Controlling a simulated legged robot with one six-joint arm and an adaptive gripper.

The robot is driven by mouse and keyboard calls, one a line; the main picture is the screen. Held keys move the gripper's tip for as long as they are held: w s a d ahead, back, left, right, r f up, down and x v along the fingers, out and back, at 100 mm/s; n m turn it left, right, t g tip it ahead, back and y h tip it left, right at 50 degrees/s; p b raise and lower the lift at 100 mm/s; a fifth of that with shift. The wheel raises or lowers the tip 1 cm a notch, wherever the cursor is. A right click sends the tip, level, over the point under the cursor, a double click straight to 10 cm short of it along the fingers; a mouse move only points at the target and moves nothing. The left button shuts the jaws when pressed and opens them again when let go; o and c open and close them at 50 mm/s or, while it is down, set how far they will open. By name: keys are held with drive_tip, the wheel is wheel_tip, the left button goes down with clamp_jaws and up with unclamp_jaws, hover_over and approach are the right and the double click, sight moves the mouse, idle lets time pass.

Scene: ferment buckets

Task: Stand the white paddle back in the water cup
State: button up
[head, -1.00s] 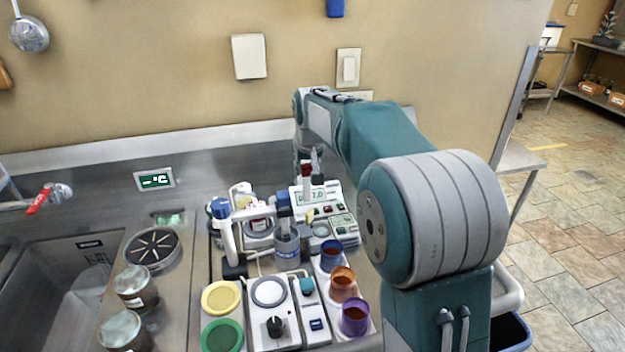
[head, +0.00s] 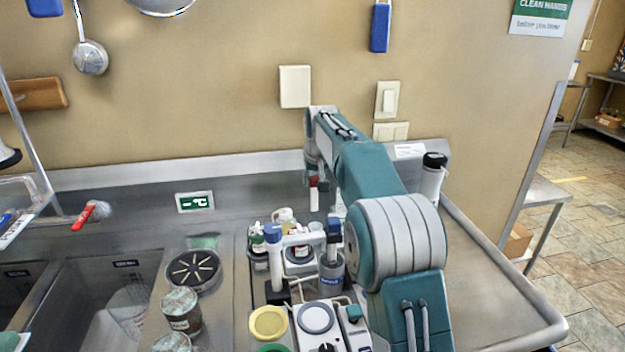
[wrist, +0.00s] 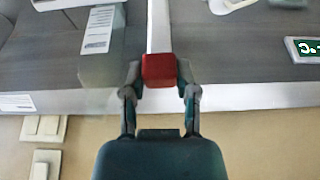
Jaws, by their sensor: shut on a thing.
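My gripper (wrist: 158,72) is shut on the red end block of the white paddle (wrist: 158,28). In the head view the paddle's red top (head: 314,181) and white shaft (head: 314,201) hang upright below my wrist, behind the cluster of bench equipment. The paddle's lower end runs out of the wrist view. A grey cup with a blue label (head: 331,272) stands among the equipment, nearer the camera; I cannot tell surely that it is the water cup. The paddle is apart from it.
A white stand with a blue top (head: 273,255) rises left of the grey cup. Lidded jars (head: 181,311) and a round black drain (head: 193,270) lie further left, by the sink. My arm hides the bench on the right of the cluster. Bare steel bench (head: 480,265) lies further right.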

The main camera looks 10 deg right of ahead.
sight(315, 209)
drive_tip(key=shift+d+f, duration=0.45)
drive_tip(key=shift+f, duration=0.7)
drive_tip(key=shift+a+f, duration=0.25)
drive_tip(key=shift+f, duration=0.45)
drive_tip(key=shift+a+f, duration=0.25)
drive_tip(key=shift+f, duration=0.45)
drive_tip(key=f, duration=0.4)
drive_tip(key=shift+s+d, duration=0.15)
drive_tip(key=shift+d, duration=0.15)
clamp_jaws()
drive_tip(key=shift+a+f, duration=0.15)
drive_tip(key=shift+f, duration=0.45)
drive_tip(key=o, duration=1)
unclamp_jaws()
drive_tip(key=shift+r, duration=0.1)
drive_tip(key=shift+o, duration=0.2)
